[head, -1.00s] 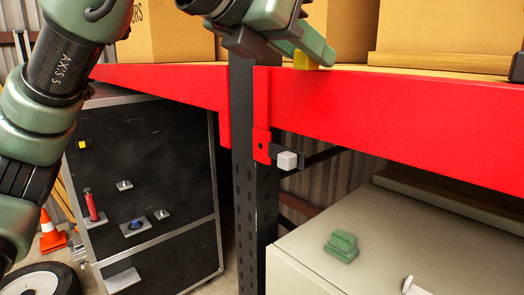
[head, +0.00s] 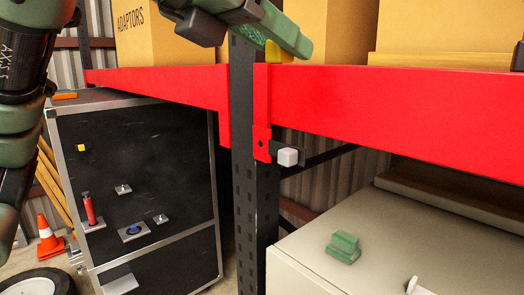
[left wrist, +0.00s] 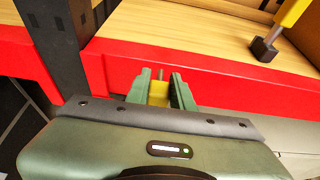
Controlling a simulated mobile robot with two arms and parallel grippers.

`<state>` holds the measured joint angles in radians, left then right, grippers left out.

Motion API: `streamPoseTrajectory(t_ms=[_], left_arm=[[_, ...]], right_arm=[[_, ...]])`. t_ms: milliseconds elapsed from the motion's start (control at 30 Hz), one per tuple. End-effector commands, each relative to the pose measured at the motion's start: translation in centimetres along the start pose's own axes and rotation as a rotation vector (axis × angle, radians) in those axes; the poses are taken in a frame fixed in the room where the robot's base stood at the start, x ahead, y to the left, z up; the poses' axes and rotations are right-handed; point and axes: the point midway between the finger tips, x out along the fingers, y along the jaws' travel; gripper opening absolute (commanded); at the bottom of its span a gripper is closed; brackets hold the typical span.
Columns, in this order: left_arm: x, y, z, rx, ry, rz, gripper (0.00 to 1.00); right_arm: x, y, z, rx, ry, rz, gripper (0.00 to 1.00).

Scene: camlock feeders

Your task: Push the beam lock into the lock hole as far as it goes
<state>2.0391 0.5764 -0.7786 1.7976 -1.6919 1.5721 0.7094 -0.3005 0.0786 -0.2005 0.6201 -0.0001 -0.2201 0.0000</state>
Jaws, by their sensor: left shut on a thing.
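My left gripper (head: 284,44) is above the red beam (head: 400,115), near the dark upright post (head: 243,180). In the left wrist view, its two green fingers (left wrist: 160,84) are shut on a small yellow piece (left wrist: 158,93) with a thin pin at its far end. I take this piece for the beam lock; the fingers partly hide it. It also shows in the head view (head: 273,50). A small dark hole (head: 262,144) is in the red beam bracket below the gripper. A white block (head: 288,157) on a dark plate sits just right of it. My right gripper is not in view.
Cardboard boxes (head: 160,32) stand on the shelf. A black cabinet (head: 180,140) is at the left, and a pale cabinet (head: 390,230) with a green block (head: 343,246) is at the lower right. A yellow tool (left wrist: 290,12) stands on the shelf.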

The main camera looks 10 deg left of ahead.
Motion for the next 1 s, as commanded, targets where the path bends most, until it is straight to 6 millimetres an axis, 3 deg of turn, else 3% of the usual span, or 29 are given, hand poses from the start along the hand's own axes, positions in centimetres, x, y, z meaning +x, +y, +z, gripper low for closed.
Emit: streamPoseTrajectory(t_ms=[467,667,1000], left_arm=[[0.3,0.4,-0.9,-0.047,0.006,-0.038,0.0],[1.4,2.0,-3.6,-0.217,0.017,-0.152,0.0],[2.1,6.3,-9.3,-0.583,0.019,-0.321,0.0]], right_arm=[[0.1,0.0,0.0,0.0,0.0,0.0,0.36],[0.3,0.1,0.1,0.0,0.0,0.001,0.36],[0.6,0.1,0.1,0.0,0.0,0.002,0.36]])
